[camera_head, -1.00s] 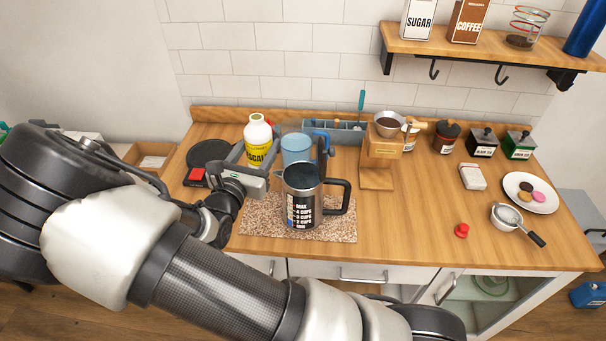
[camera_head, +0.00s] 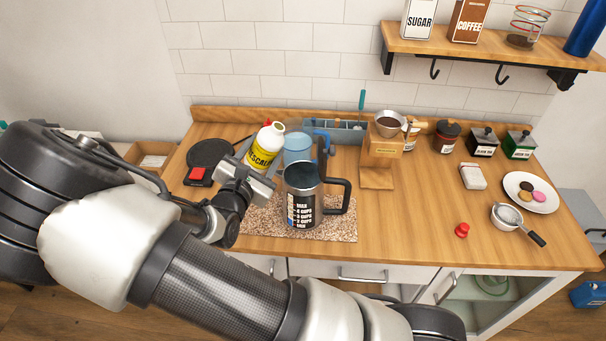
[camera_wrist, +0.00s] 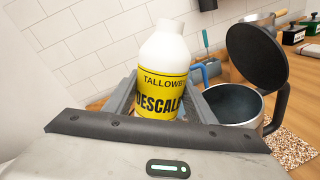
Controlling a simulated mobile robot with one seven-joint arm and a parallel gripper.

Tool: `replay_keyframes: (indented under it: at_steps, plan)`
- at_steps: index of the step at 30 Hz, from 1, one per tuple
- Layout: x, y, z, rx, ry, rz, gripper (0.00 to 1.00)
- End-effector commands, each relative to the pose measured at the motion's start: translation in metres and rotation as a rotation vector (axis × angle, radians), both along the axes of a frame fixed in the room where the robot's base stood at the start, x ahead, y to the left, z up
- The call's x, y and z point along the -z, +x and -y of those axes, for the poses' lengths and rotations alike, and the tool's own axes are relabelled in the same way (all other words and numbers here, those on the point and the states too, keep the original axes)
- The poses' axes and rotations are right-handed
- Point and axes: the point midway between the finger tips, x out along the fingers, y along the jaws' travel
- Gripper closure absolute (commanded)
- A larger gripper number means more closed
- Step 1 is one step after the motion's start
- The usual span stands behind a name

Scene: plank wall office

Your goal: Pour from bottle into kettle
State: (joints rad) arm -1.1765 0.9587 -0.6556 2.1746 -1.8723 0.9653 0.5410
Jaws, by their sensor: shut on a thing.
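The bottle (camera_head: 266,147) is white with a yellow descaler label and no cap on its mouth. My gripper (camera_head: 259,164) is shut on it and holds it left of the kettle, tilted toward the right. The wrist view shows the bottle (camera_wrist: 163,80) between the two grey fingers. The kettle (camera_head: 301,199) is dark and metallic with cup markings and a black handle on its right. It stands on a speckled mat (camera_head: 262,222) with its lid raised. In the wrist view the open kettle (camera_wrist: 232,104) is to the right of the bottle. I see no liquid flowing.
A blue translucent container (camera_head: 297,147) stands behind the kettle. A wooden coffee stand (camera_head: 377,172) is to its right. A red cap (camera_head: 462,230) lies on the counter (camera_head: 410,225), whose front right is mostly clear. A plate (camera_head: 522,203) holds cookies.

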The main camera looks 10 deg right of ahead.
Motion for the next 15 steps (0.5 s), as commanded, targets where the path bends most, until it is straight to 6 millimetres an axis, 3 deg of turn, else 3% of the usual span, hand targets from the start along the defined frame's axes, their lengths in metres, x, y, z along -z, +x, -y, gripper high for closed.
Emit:
replay_keyframes:
  at_steps: [15]
  plan:
    - [0.0072, -0.0012, 0.0043, -0.001, 0.198, 0.077, 0.81]
